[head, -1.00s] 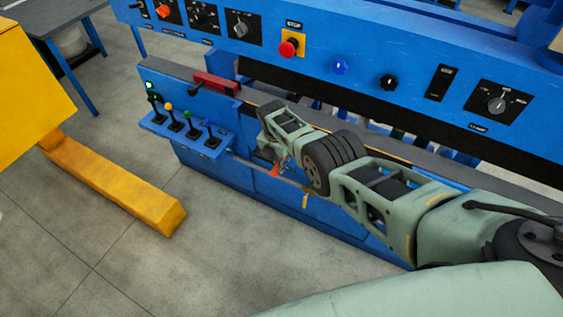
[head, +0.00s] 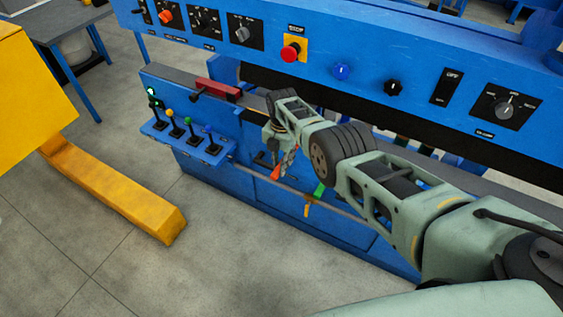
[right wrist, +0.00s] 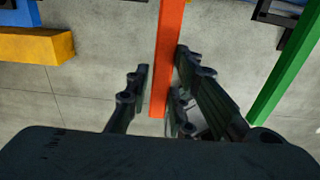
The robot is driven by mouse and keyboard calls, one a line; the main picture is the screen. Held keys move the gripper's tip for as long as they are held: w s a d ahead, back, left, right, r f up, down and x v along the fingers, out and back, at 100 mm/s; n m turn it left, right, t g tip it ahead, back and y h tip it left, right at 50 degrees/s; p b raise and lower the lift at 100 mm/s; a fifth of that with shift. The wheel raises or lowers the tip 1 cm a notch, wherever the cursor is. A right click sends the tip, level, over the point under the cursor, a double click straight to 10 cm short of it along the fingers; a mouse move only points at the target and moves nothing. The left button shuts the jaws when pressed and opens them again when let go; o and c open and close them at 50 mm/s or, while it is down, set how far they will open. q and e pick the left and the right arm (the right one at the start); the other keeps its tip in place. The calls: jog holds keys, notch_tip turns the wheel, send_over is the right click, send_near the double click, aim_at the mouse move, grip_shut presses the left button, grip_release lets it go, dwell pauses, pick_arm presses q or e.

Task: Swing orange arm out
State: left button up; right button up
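The orange arm (head: 277,171) is a small flat bar low on the front of the blue panel, partly hidden by my right arm in the head view. In the right wrist view the orange arm (right wrist: 167,60) hangs down between the fingers of my right gripper (right wrist: 162,60). The fingers are apart, with a clear gap on the left side; the bar is close to the right finger, and I cannot tell whether they touch. My right gripper also shows in the head view (head: 275,150), small and partly hidden. My left gripper is not in view.
A green bar (right wrist: 287,75) is to the right of the gripper. A yellow piece (head: 307,207) hangs nearby on the panel. Small levers (head: 194,136) stand on a blue shelf at left. A yellow beam (head: 115,190) lies on the floor; open floor is between.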

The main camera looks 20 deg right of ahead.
jog(key=shift+o, duration=1.3)
jog(key=shift+s+f, duration=0.1)
jog(key=shift+r, duration=0.6)
notch_tip(320, 180, up, 11)
jog(key=shift+f, duration=0.15)
